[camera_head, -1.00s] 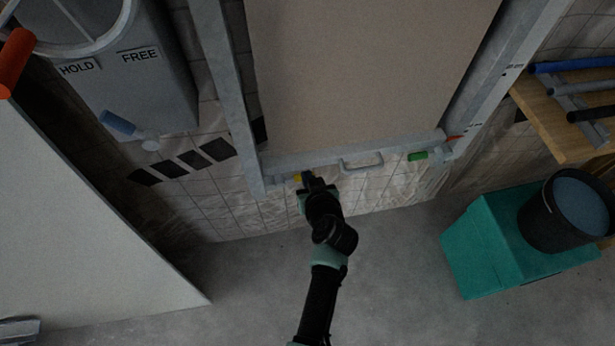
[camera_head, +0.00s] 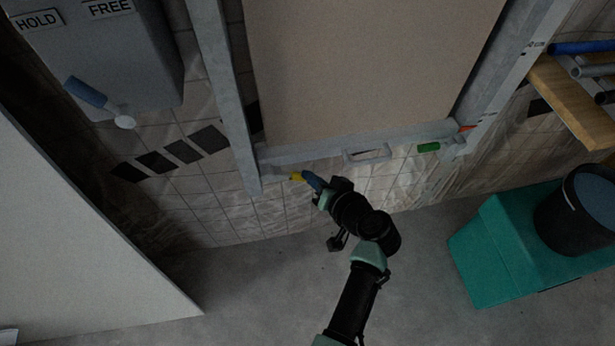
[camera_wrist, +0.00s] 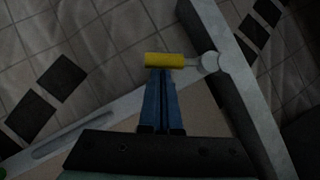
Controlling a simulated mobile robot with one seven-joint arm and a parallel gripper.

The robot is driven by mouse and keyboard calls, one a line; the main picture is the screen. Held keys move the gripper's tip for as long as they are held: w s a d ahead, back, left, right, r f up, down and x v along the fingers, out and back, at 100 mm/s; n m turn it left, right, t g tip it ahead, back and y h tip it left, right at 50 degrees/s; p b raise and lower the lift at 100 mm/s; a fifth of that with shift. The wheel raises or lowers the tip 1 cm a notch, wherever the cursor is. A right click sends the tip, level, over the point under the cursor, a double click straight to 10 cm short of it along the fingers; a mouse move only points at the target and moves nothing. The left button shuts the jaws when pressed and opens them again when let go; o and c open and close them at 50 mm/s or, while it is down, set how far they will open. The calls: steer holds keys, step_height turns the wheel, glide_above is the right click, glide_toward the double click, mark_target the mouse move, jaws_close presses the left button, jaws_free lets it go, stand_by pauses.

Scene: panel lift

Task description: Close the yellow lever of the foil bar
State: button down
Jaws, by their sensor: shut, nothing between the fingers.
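The yellow lever (camera_head: 296,176) shows at the lower left of the panel frame, by the bottom bar (camera_head: 350,145). In the wrist view the yellow lever (camera_wrist: 164,60) lies across the picture, with its grey round pivot (camera_wrist: 209,62) to its right against a metal upright. My gripper (camera_head: 309,180) is just right of the lever in the head view. In the wrist view its blue fingers (camera_wrist: 161,72) are shut together and empty. Their tips reach the lever's lower edge; I cannot tell whether they touch it. The fingers hide no large part of the lever.
A green lever (camera_head: 429,147) and a handle (camera_head: 367,153) sit along the bottom bar. A grey box with a blue lever (camera_head: 86,92) is at the upper left. A teal crate (camera_head: 485,262) with a black bucket (camera_head: 560,230) stands right. Floor in front is clear.

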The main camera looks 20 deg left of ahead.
step_height(320, 180, down, 5)
steer(key=s+a+m+y+b, duration=0.1)
steer(key=a+m+y+b, duration=0.1)
steer(key=m+y+b, duration=0.3)
steer(key=b, duration=0.4)
steer(key=shift+s+a+f+g+b, duration=0.2)
steer(key=shift+s+g+b, duration=0.1)
steer(key=shift+g+b, duration=0.1)
